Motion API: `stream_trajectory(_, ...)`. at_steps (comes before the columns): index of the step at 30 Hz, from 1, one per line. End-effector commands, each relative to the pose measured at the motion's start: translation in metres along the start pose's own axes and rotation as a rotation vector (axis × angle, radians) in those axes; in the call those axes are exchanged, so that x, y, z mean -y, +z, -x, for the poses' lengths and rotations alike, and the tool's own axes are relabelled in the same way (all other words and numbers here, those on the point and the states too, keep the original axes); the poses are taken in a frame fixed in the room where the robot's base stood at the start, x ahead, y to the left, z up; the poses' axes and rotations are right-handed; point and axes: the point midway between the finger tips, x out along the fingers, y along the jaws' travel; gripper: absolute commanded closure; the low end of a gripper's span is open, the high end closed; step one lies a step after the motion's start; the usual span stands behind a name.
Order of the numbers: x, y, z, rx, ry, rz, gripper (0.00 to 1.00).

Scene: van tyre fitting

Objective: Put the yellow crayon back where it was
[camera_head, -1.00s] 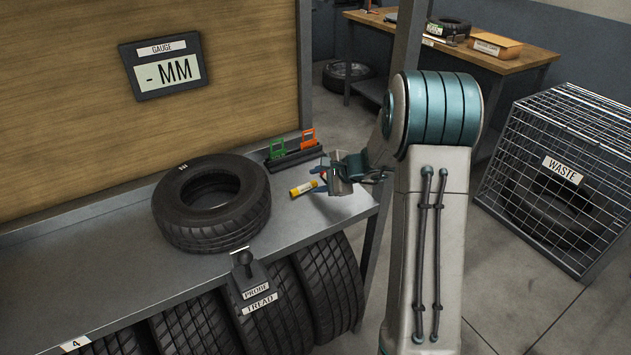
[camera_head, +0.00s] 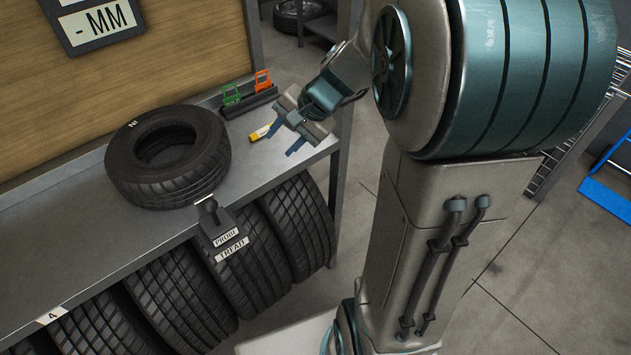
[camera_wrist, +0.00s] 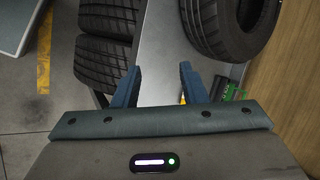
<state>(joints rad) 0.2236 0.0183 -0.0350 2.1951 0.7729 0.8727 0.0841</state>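The yellow crayon (camera_head: 260,132) lies on the grey bench top (camera_head: 236,162), between the tyre and the right end. In the wrist view only a sliver of yellow (camera_wrist: 183,99) shows beside the right finger; the rest is hidden. My gripper (camera_head: 284,139) is just right of the crayon in the head view, over the bench's right end. Its two blue fingers stand apart with nothing between them, as the wrist view shows (camera_wrist: 158,75). I cannot tell whether a finger touches the crayon.
A black rack (camera_head: 248,104) with a green and an orange holder stands behind the crayon. A tyre (camera_head: 168,158) lies left on the bench. A probe in its holder (camera_head: 222,228) hangs at the front edge. Several tyres (camera_head: 245,262) stand below. A gauge panel (camera_head: 95,22) hangs behind.

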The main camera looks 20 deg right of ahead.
Motion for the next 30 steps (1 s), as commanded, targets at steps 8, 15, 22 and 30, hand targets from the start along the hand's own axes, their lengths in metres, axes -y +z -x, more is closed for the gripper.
stream_trajectory(8, -0.059, 0.088, 0.036, -0.051, 0.299, 0.528, 0.61)
stream_trajectory(15, -0.098, 0.110, 0.058, -0.111, 0.471, 0.808, 0.61)
stream_trajectory(22, -0.107, 0.111, 0.063, -0.124, 0.508, 0.865, 0.61)
stream_trajectory(30, -0.104, 0.112, 0.066, -0.124, 0.506, 0.863, 0.61)
